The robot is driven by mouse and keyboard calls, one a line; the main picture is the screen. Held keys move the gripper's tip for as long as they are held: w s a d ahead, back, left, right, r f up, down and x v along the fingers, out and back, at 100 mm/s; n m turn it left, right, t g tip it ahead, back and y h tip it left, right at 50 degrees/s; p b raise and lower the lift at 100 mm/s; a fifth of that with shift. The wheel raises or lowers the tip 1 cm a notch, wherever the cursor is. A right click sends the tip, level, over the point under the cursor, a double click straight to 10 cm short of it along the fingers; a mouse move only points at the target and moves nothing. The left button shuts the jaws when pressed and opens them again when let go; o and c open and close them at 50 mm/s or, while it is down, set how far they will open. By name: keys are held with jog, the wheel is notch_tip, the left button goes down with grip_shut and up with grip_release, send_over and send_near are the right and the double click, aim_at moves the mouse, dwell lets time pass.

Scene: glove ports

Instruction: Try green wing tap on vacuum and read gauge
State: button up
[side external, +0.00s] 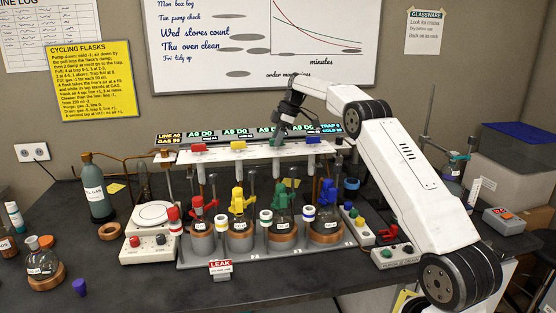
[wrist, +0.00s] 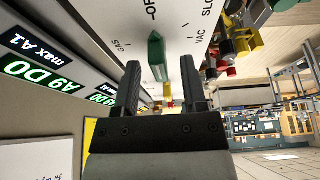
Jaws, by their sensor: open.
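The green wing tap (wrist: 156,50) sits on the white panel between the printed marks GAS, OFF and VAC. Its wing lines up with the OFF mark. My gripper (wrist: 158,70) is open, with one finger on each side of the tap's near end; I cannot tell whether either finger touches it. In the side external view, my gripper (side external: 279,132) is over the white rail (side external: 258,152), and it largely hides the green tap. The gauge display (wrist: 38,82) beside the panel reads A9 D0 in green, with max A1 above it.
The red tap (side external: 200,145), yellow tap (side external: 238,145) and blue tap (side external: 313,141) share the rail. Flasks with coloured clips (side external: 240,222) stand below it. A red LEAK sign (side external: 220,265) stands in front. A switch box (side external: 392,256) sits beneath my arm at the right.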

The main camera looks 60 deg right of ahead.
grip_shut()
jog(key=shift+m, duration=0.5)
jog(key=m+h, duration=0.1)
jog(key=m, duration=0.2)
jog(key=shift+a+m+t+h, duration=0.1)
jog(key=shift+m+t+h, duration=0.2)
jog(key=shift+t, duration=0.1)
jog(key=m, duration=0.2)
jog(key=m+h, duration=0.1)
jog(key=m, duration=0.1)
jog(key=shift+a+h, duration=0.1)
jog(key=shift+h, duration=0.2)
jog(key=m+h, duration=0.1)
jog(key=m, duration=0.4)
jog(key=shift+h, duration=0.4)
jog(key=shift+a+m+g+h, duration=0.1)
jog(key=shift+m+g+h, duration=0.45)
jog(key=shift+m, duration=1.55)
jog(key=shift+h, duration=0.25)
